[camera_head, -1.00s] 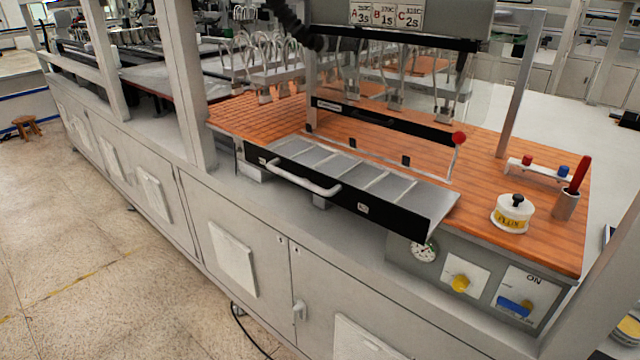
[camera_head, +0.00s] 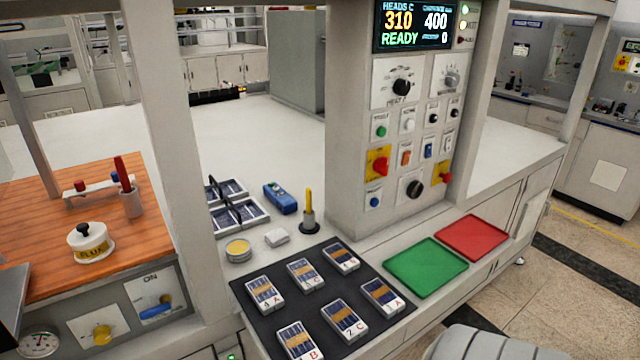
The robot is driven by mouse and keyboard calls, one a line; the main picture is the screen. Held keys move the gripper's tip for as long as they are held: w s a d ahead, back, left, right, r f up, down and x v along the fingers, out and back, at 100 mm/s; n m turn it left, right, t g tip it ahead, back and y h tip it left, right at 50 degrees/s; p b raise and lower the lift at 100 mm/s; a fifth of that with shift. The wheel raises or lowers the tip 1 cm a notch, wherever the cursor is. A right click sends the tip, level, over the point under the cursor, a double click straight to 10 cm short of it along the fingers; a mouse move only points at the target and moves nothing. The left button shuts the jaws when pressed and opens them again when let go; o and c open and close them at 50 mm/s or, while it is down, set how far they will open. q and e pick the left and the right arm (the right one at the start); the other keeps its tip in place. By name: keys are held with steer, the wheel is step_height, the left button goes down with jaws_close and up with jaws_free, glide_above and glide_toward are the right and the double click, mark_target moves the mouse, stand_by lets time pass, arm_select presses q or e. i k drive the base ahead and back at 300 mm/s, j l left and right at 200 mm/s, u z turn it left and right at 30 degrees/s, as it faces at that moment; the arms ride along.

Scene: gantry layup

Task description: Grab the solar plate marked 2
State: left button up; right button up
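Several small white solar plates with dark blue cells and a tan band lie in two rows on a black mat (camera_head: 318,300) at the bottom centre. The plate that seems to be marked 2 C (camera_head: 345,318) is in the middle of the near row. Beside it in that row are a plate (camera_head: 382,297) at its right, apparently marked A, and a plate (camera_head: 298,340) at its left, apparently marked B. The small marks are hard to read.
A green tray (camera_head: 426,268) and a red tray (camera_head: 472,238) lie right of the mat. A control column (camera_head: 350,180) with knobs and a display stands behind. A dark rack (camera_head: 236,208), a blue device (camera_head: 281,198) and a yellow-handled tool (camera_head: 309,208) stand beyond the mat.

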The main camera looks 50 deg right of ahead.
mark_target(341, 317)
steer(key=z, duration=0.4)
steer(key=k+z, duration=0.1)
steer(key=z, duration=0.7)
steer(key=k+l+z, duration=0.1)
steer(key=z, duration=0.25)
